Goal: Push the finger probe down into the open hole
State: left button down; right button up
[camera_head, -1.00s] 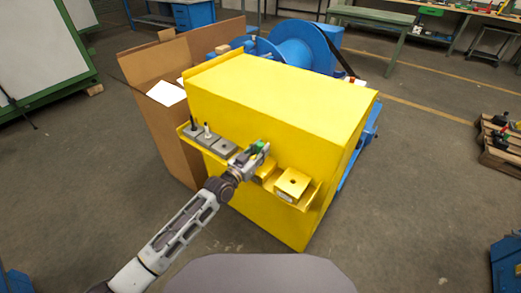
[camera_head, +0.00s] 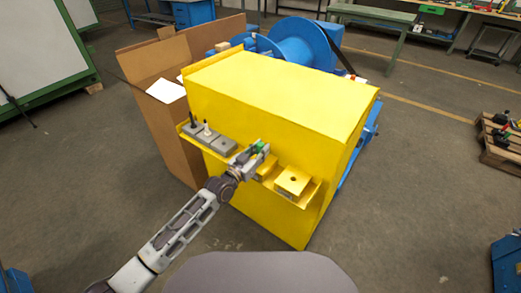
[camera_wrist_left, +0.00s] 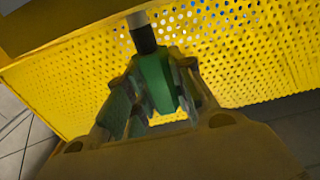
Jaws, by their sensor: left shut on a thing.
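My left gripper (camera_head: 254,155) is in front of the shelf on the yellow housing and is shut on a green piece, which looks like the finger probe (camera_head: 260,147). In the left wrist view the probe (camera_wrist_left: 155,82) has a green body, a black collar and a pale end pointing away from the fingers (camera_wrist_left: 160,100). A yellow block (camera_head: 292,182) with a dark open hole in its top sits on the shelf to the right of the gripper, apart from it. Another yellow block (camera_head: 266,169) is partly hidden by the gripper. My right gripper is out of view.
Grey blocks (camera_head: 222,146) stand on the shelf's left part, with a white-topped pin (camera_head: 207,129) and a dark pin (camera_head: 192,119) upright there. The large yellow housing (camera_head: 280,95) rises behind the shelf. A cardboard box (camera_head: 160,110) stands at left.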

pick_arm(q)
jog(key=shift+f+b, duration=0.6)
jog(key=shift+f, duration=0.25)
dwell(0.3)
jog(key=c, duration=1.1)
grip_release()
jog(key=shift+c, duration=0.2)
jog(key=shift+f, duration=0.1)
jog(key=shift+s+a, duration=0.1)
jog(key=shift+s, duration=0.05)
jog(key=v, duration=1.1)
jog(key=shift+s+a, duration=0.15)
jog(key=shift+s, duration=0.1)
